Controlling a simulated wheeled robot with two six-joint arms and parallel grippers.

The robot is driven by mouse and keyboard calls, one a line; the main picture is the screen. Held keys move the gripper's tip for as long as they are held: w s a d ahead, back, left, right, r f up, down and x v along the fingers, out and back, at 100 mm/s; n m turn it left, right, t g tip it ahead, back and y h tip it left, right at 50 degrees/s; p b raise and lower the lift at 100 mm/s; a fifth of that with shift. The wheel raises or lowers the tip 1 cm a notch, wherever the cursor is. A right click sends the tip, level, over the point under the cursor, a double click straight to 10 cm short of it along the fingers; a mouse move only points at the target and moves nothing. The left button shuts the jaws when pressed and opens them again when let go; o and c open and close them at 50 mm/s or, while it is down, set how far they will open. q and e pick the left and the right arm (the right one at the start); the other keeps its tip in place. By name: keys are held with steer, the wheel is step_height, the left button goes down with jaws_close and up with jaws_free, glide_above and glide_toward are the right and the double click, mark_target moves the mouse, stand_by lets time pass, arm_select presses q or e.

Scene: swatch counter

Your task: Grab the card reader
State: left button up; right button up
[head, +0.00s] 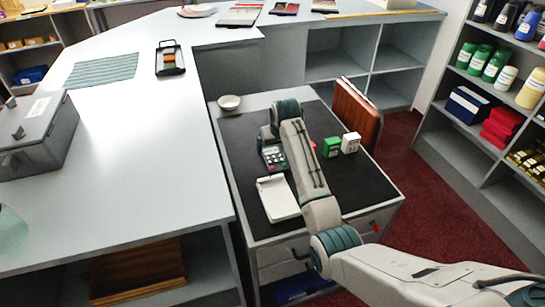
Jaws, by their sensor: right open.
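The card reader (273,158) is a small dark device with a light keypad and a red mark. It lies on the dark mat on top of the lower drawer cabinet, in the head view. My right arm reaches over the cabinet from the bottom right. My right gripper (268,138) is open, just behind the reader in the picture and close to it. The wrist and forearm partly cover the gripper, and I cannot tell whether the fingers touch the reader. My left gripper is not in view.
A white notepad (278,198) lies in front of the reader. A green box (331,147) and a white box (350,142) stand right of my forearm. A small bowl (229,102) sits at the back left. The long grey counter (150,180) rises along the left.

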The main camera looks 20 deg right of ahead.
mark_target(274, 157)
steer(key=shift+x, duration=0.9)
steer(key=shift+f, duration=0.35)
steer(key=shift+w+f, duration=0.2)
steer(key=shift+f, duration=0.15)
steer(key=p+x, duration=0.1)
steer(key=x, duration=0.2)
steer(key=shift+d, duration=0.2)
steer(key=shift+w+f, duration=0.2)
steer(key=shift+f, duration=0.2)
steer(key=shift+w+f, duration=0.15)
steer(key=shift+f, duration=0.25)
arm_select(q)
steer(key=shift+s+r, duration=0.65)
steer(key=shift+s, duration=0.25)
arm_select(e)
steer(key=c, duration=1.3)
steer(key=shift+r, duration=0.1)
